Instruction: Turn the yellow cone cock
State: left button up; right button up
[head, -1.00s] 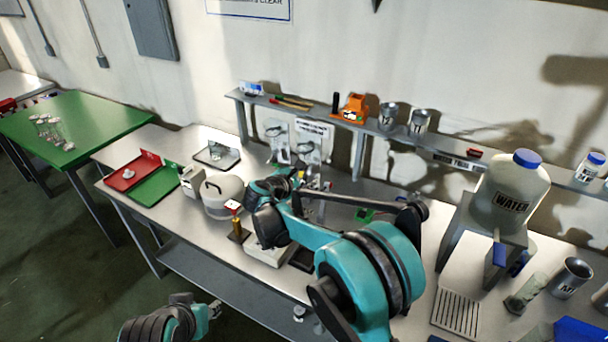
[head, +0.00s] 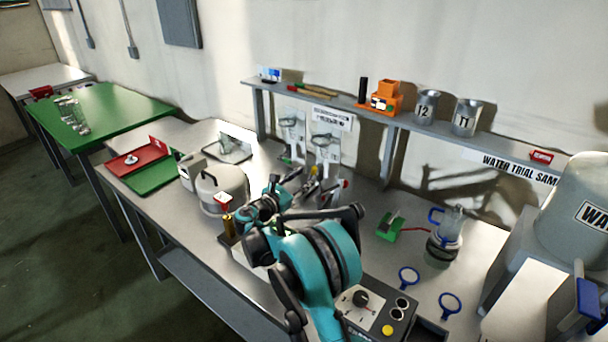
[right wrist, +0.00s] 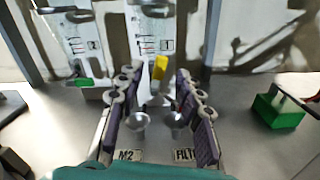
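The yellow cone cock (right wrist: 160,67) shows in the right wrist view as a small upright yellow piece, just beyond and between the fingertips. My right gripper (right wrist: 155,90) is open, with its two purple-padded fingers apart and nothing clasped between them. The yellow piece appears in line with the gap, and I cannot tell whether a finger touches it. My left gripper is not in view.
Two metal funnels (right wrist: 140,120) (right wrist: 174,120) show between the fingers, near "M2" and "FILT" labels. A green block (right wrist: 278,110) stands to the right. In the head view a shelf (head: 350,103) runs behind, and a white pot (head: 222,190) stands left of my arm.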

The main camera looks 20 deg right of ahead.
aim_at(313, 170)
jog(key=b+x, duration=0.1)
jog(key=x, duration=0.5)
jog(key=shift+d+b, duration=0.1)
jog(key=shift+b, duration=0.2)
grip_shut()
